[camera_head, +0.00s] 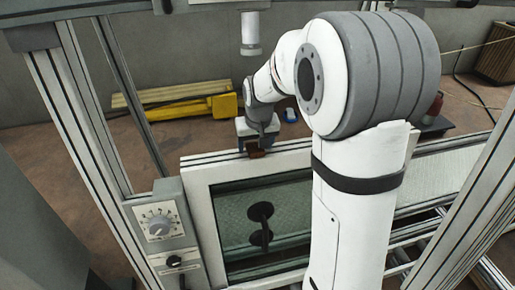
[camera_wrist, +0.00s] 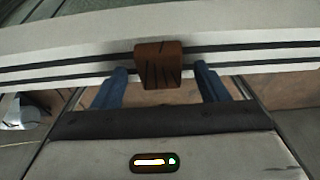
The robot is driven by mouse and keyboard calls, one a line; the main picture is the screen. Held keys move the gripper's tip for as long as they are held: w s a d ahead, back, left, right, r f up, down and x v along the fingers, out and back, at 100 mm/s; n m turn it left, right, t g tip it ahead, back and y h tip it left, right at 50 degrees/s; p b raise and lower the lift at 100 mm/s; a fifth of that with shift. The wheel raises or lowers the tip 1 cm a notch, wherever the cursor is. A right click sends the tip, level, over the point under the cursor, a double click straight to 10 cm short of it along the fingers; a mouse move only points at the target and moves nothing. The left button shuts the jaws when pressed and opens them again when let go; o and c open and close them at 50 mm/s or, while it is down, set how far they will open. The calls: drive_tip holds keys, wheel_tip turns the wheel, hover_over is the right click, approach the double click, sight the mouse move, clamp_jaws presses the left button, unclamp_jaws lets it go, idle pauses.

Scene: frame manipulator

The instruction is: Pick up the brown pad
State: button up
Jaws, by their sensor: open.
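The brown pad (camera_wrist: 158,66) is a small reddish-brown block with dark lines on it. In the wrist view it lies against the white frame (camera_wrist: 60,62) with dark grooves, between my two blue fingers. My gripper (camera_wrist: 162,82) is open, with a gap on either side of the pad. In the head view my gripper (camera_head: 258,146) is at the far edge of the white frame (camera_head: 202,215), and the pad (camera_head: 256,153) shows as a small brown patch just below it. My arm hides part of the frame's right side.
A grey control box with a dial (camera_head: 160,225) stands left of the frame. Metal profile posts (camera_head: 75,95) rise on the left. A yellow object (camera_head: 205,107) and wooden planks (camera_head: 165,96) lie on the floor behind. A conveyor-like surface (camera_head: 440,175) is at right.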

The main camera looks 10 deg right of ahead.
drive_tip(key=c, duration=1)
drive_tip(key=shift+c, duration=0.4)
drive_tip(key=shift+r, duration=0.1)
